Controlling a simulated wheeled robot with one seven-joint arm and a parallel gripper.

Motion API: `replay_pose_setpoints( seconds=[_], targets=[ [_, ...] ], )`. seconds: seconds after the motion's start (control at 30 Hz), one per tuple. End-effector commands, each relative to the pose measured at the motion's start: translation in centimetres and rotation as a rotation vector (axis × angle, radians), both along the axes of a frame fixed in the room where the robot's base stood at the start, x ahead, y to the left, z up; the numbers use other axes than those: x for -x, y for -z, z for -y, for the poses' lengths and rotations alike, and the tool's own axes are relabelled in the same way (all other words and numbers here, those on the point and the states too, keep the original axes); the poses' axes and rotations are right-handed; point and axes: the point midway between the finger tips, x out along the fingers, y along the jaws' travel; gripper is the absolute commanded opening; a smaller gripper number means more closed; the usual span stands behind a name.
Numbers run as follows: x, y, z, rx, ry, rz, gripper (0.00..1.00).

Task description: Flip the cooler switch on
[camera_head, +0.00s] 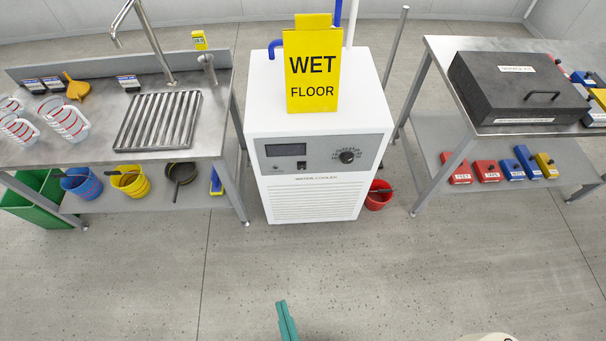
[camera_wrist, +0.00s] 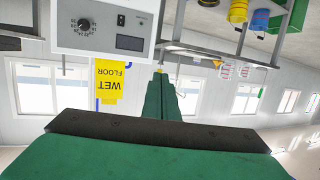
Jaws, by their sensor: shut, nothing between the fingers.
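The white water cooler (camera_head: 318,200) stands upright on the floor between two benches. Its grey front panel has a dark display (camera_head: 286,149), a round black dial (camera_head: 347,156) and a small black switch (camera_head: 301,165) below and between them. The wrist view is upside down and shows the cooler (camera_wrist: 75,42) with the switch (camera_wrist: 121,20) beside the display. Whether the switch is on or off is too small to tell. My green gripper (camera_head: 282,304) is shut and empty, in front of the cooler and apart from it; its fingers also show in the wrist view (camera_wrist: 160,78).
A yellow wet floor sign (camera_head: 313,80) stands on the cooler. A sink bench (camera_head: 190,140) with jugs is at left, and a bench with a dark case (camera_head: 515,85) at right. A red bucket (camera_head: 377,197) sits beside the cooler. The floor in front is clear.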

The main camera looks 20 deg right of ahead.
Motion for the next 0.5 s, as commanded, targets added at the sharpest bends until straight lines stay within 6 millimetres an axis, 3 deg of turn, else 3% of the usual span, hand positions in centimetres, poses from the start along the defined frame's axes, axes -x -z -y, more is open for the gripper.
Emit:
replay_pose_setpoints(
  seconds=[0.27, 0.5],
  targets=[
    [-4.9, 7.3, 1.5, 0.003, 0.07, 0.084, 0.0],
    [-11.7, 13.7, 4.1, 0.01, 0.138, 0.169, 0.0]
  ],
)
